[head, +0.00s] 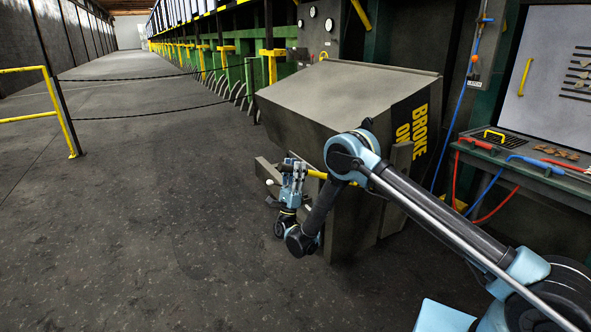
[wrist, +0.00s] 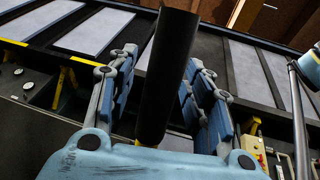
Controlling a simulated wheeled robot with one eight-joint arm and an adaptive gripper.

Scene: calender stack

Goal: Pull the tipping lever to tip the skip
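My gripper (head: 293,166) points upward at the lever's outer end. In the wrist view, the lever's black grip (wrist: 168,75) stands between the two fingers of my gripper (wrist: 160,85). The fingers look spread, with a gap at the left of the grip; contact at the right cannot be told. My arm hides part of the skip's front.
A bench (head: 530,165) with red and blue handled tools stands at the right, hoses hanging below. A yellow railing (head: 60,110) stands at the left, with a chain barrier behind. Green machinery lines the back. The floor left of the skip is clear.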

